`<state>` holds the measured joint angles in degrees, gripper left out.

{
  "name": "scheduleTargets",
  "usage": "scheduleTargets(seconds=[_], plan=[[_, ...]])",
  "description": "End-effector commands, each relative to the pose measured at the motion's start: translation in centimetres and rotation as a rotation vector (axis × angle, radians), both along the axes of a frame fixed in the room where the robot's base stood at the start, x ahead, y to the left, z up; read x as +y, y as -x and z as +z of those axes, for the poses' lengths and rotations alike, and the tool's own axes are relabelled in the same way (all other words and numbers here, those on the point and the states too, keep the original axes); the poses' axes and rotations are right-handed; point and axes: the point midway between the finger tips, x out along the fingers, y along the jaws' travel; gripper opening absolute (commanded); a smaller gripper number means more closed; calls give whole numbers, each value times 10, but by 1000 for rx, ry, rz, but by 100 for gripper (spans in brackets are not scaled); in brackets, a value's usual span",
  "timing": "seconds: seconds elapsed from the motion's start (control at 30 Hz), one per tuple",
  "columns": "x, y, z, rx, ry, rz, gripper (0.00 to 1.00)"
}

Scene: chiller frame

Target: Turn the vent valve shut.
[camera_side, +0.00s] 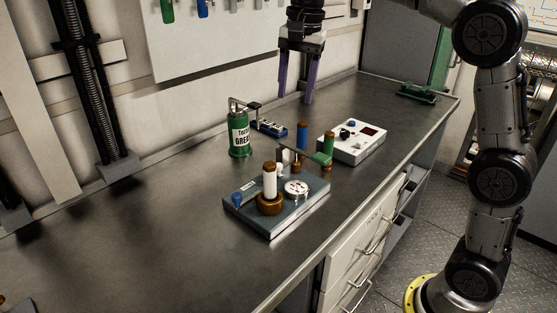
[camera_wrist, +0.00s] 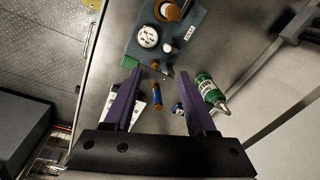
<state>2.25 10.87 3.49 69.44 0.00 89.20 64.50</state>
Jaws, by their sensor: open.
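A grey-blue block (camera_side: 285,218) stands on the bench and also shows at the top of the wrist view (camera_wrist: 183,50). It carries a white cylinder (camera_side: 269,183) with a brown cap in a brown ring (camera_side: 269,205), a round white gauge (camera_side: 296,188), and a blue handle (camera_side: 238,198) at its left end beside a small white label. My gripper (camera_side: 296,97) is open and empty, pointing down above the bench behind the block. Its purple fingers also show in the wrist view (camera_wrist: 162,72).
Tools hang on a white wall panel (camera_side: 225,45).

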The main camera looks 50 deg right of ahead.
Motion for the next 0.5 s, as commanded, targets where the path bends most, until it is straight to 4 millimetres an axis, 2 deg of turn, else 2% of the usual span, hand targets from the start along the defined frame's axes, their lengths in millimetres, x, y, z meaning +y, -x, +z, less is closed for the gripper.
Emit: scheduleTargets(seconds=[0.03, 0.1, 0.2, 0.3, 0.5], plan=[[-2, -18, -13, 25, -1, -8, 57], [-4, -36, -28, 47, -3, -10, 57], [-7, -51, -49, 81, -3, -12, 57], [-8, -55, -65, 114, -5, -13, 57], [-9, -55, -82, 127, -6, -14, 57]])
